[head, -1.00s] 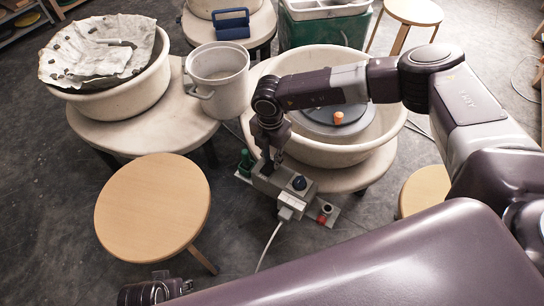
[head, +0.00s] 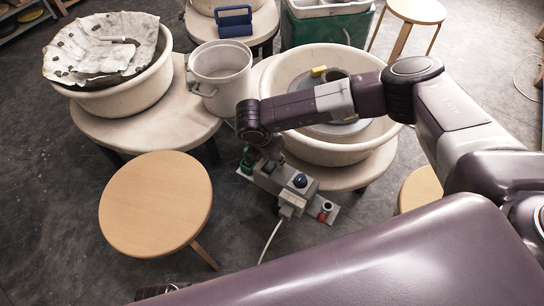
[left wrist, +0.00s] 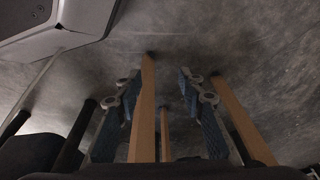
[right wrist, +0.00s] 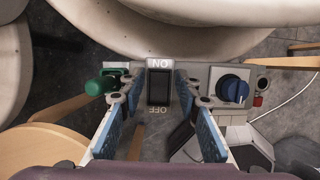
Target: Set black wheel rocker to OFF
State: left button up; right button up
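The black rocker (right wrist: 159,87) sits upright in the control box between the printed words ON, at the top in the right wrist view, and OFF, below it. I cannot tell which side is pressed. My right gripper (right wrist: 154,88) is open, its blue-padded fingers on either side of the rocker, with nothing between them; contact is not visible. In the head view the box (head: 284,180) lies on the floor in front of the right wheel, and the arm partly hides its rocker end. My left gripper (left wrist: 160,85) is open and empty, low near wooden stool legs.
The box has a blue knob (right wrist: 234,88), a green part (right wrist: 100,86) and a red button (head: 323,217) nearby. A white cable (head: 269,242) runs forward. A round stool (head: 155,205) stands left; the wheel basin (head: 345,152) stands close behind.

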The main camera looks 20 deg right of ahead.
jog(key=shift+o, duration=0.2)
jog(key=shift+r, duration=0.1)
jog(key=v, duration=1.1)
jog(key=shift+a+r, duration=0.15)
jog(key=shift+r, duration=0.2)
jog(key=shift+s, duration=0.1)
